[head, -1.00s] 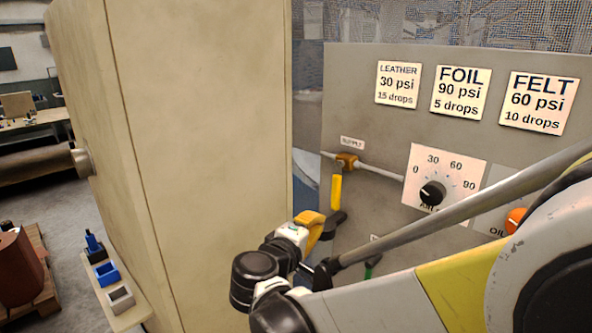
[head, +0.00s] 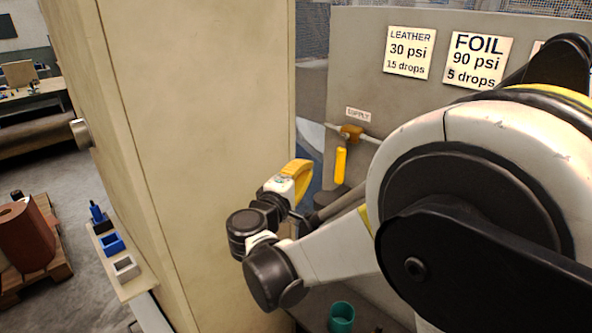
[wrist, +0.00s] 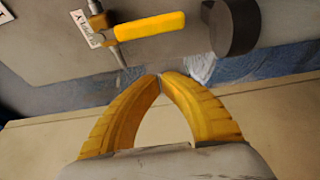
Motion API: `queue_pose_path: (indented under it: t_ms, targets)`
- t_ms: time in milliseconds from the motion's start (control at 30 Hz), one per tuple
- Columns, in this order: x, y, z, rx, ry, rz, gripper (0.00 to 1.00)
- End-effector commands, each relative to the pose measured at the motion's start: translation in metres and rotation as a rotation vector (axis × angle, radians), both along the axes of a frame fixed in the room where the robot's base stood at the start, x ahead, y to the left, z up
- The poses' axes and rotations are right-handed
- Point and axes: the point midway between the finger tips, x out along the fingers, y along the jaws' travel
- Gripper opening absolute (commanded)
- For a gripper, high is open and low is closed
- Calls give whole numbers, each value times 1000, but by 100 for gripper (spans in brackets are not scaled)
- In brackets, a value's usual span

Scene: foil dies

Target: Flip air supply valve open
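The air supply valve has a brass body (head: 352,132) under a SUPPLY label (head: 358,114). Its yellow handle (head: 340,165) hangs straight down, across the pipe. In the wrist view the yellow handle (wrist: 150,26) lies sideways above my fingertips, with the brass body (wrist: 98,20) at its left end. My gripper (head: 303,168) is to the left of the handle and apart from it in the head view. In the wrist view my gripper's (wrist: 160,77) two yellow fingertips meet with nothing between them.
A dark cylindrical part (wrist: 233,27) sits close by the handle's free end. A large beige cabinet (head: 200,110) stands just left of my gripper. LEATHER (head: 409,52) and FOIL (head: 478,60) signs hang on the grey panel. A teal cup (head: 341,317) is below.

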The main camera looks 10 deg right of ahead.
Motion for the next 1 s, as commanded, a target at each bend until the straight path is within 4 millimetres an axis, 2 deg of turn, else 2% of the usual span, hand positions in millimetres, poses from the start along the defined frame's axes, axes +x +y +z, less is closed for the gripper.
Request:
queue_pose_path:
  t_ms: [33,267,333,500,1000]
  targets:
    - [9,-8,-1,0,0,-5,0]
    - [49,-35,-1,0,0,-3,0]
    - [34,-41,-1,0,0,-1,0]
    - [19,-52,0,0,0,0,0]
    - [13,-55,0,0,1,0,0]
